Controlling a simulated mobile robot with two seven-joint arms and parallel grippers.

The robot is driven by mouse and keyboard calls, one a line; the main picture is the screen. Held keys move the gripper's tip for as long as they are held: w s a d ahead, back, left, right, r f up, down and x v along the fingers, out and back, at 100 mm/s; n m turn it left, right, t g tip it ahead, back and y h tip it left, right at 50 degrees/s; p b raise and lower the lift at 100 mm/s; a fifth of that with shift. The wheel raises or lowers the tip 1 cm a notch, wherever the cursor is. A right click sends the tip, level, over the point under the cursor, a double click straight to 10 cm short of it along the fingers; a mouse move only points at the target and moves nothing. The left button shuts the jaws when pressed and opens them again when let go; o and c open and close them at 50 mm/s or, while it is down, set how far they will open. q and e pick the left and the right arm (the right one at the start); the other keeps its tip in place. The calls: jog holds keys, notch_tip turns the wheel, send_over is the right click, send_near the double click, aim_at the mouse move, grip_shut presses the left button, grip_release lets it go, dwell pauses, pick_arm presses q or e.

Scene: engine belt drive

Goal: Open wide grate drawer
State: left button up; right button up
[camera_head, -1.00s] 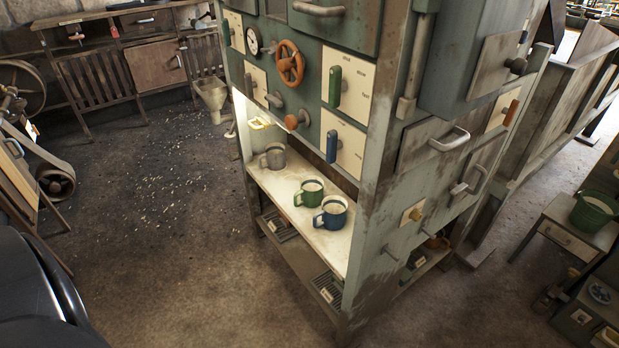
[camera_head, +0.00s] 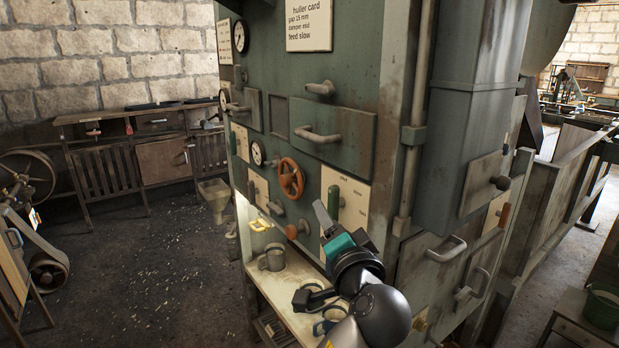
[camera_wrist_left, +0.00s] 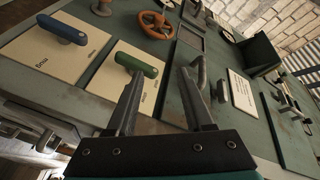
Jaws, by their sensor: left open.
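A wide drawer (camera_head: 352,140) with a curved metal handle (camera_head: 317,135) is set in the front of the green machine, flush with its face. No label on it is legible, so I cannot tell for sure whether it is the grate drawer. My left gripper (camera_head: 323,214) is below this drawer, in front of the lever plates, open and empty. In the left wrist view its fingers (camera_wrist_left: 161,73) are spread, with the drawer handle (camera_wrist_left: 199,73) just beyond the right fingertip, apparently not touched. A green lever (camera_wrist_left: 137,64) is by the left fingertip. My right gripper is out of view.
A smaller handle (camera_head: 320,88) is above the drawer. A shelf (camera_head: 291,278) with mugs lies below. A vertical pipe (camera_head: 413,136) runs along the right corner. Open floor is at left.

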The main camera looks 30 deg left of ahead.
aim_at(309, 138)
pick_arm(q)
notch_tip(309, 138, up, 8)
jog(key=w+y, duration=0.1)
jog(key=y, duration=0.2)
jog(key=shift+t, duration=0.3)
jog(key=p+x, duration=0.2)
jog(key=x, duration=1.2)
jog(key=shift+w+a, duration=0.25)
jog(key=shift+w, duration=0.1)
grip_shut()
jog(key=shift+f, duration=0.1)
